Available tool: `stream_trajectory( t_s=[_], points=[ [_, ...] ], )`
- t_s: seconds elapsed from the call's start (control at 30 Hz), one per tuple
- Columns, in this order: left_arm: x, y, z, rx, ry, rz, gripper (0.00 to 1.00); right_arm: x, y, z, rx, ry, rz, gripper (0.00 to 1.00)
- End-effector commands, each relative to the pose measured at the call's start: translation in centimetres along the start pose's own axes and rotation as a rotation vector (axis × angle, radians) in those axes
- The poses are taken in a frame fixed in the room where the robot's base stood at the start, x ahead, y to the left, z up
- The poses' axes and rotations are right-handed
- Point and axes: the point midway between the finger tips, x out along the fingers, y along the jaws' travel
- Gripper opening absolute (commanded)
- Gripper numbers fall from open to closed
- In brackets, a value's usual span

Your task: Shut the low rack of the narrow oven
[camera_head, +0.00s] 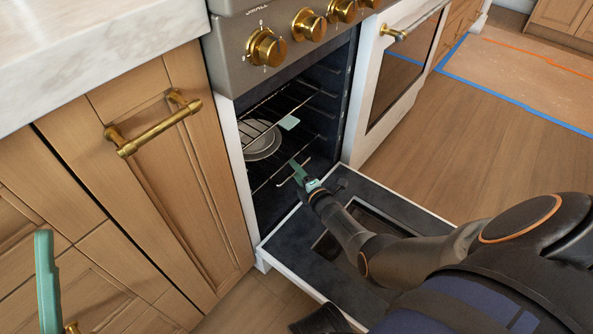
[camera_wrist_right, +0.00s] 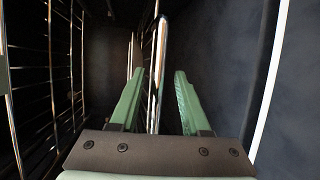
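The narrow oven (camera_head: 224,60) stands open, its dark door (camera_head: 385,200) folded down in front. Inside, the low rack (camera_head: 279,184) is a thin wire rack, mostly in shadow; I cannot tell exactly how far out it sits. My right gripper (camera_head: 303,178) is at its front edge, just inside the opening. In the right wrist view its green fingers (camera_wrist_right: 158,100) are apart, with bright rack wires (camera_wrist_right: 158,60) running between and beyond them; contact is unclear. Of my left gripper (camera_head: 47,280), only a green finger shows at the lower left, away from the oven.
A wooden cabinet with a brass handle (camera_head: 152,130) is left; a wider white oven (camera_head: 400,65) is right. Floor beyond the door is clear.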

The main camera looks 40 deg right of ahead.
Motion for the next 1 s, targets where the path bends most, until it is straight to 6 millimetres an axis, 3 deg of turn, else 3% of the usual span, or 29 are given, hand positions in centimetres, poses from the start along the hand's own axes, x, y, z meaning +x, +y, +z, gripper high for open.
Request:
stream_trajectory(
  t_s=[0.23,0.37,0.8,1.0],
  points=[
    [0.1,-0.1,-0.1,0.0,0.0,0.0,0.5,-0.1,0.1,-0.1,0.0,0.001,0.002,0.47],
    [0.7,-0.4,-0.7,-0.003,0.001,-0.002,0.5,-1.0,0.3,-0.1,0.0,0.002,-0.001,0.47],
    [4.0,-3.1,-4.9,-0.035,0.037,-0.027,0.5,-9.8,0.4,-0.1,0.0,0.001,-0.002,0.47],
    [4.5,-3.4,-5.5,-0.036,0.042,-0.022,0.5,-12.1,0.2,0.0,0.0,0.001,0.001,0.47]
  ],
)
